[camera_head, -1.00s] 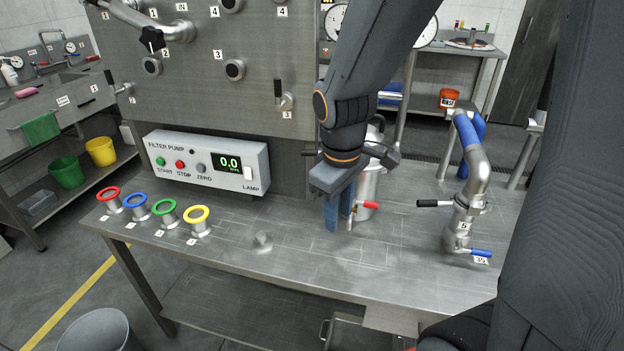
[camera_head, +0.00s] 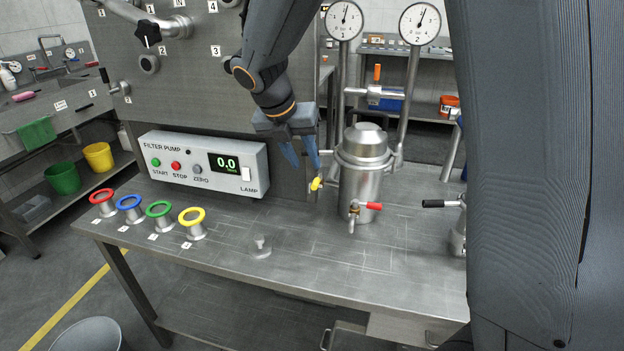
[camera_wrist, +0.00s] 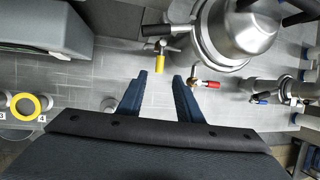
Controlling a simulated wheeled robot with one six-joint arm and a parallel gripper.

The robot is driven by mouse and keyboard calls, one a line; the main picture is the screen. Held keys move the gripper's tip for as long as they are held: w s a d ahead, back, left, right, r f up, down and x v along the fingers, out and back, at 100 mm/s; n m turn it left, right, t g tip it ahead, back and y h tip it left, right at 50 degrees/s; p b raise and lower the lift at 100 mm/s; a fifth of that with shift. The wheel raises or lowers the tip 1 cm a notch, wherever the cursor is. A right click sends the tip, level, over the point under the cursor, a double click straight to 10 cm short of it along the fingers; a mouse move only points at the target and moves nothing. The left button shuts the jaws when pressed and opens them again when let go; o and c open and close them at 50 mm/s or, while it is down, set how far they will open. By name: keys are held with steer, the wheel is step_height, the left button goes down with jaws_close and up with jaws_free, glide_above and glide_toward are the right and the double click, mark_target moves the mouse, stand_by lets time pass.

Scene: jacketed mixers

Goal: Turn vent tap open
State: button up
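A steel vessel (camera_head: 362,183) with a domed lid stands on the steel bench. It also shows in the wrist view (camera_wrist: 228,40). A small tap with a yellow handle (camera_head: 316,184) sticks out from its left side; in the wrist view the yellow handle (camera_wrist: 160,63) lies just beyond my fingertips, between their lines. A tap with a red handle (camera_head: 372,205) sits low on the vessel's front. No label marks which one is the vent tap. My gripper (camera_head: 304,165) is open and empty, pointing down, its fingertips just above and left of the yellow handle. It shows open in the wrist view (camera_wrist: 161,76).
The filter pump box (camera_head: 203,163) stands left of my gripper. Coloured rings on stands, such as the yellow one (camera_head: 192,216), line the bench's left front. The bench front is mostly clear.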

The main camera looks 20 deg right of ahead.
mark_target(315, 181)
steer(key=shift+p+x, duration=0.3)
steer(key=shift+x, duration=3.65)
steer(key=shift+w, duration=0.1)
jaws_close()
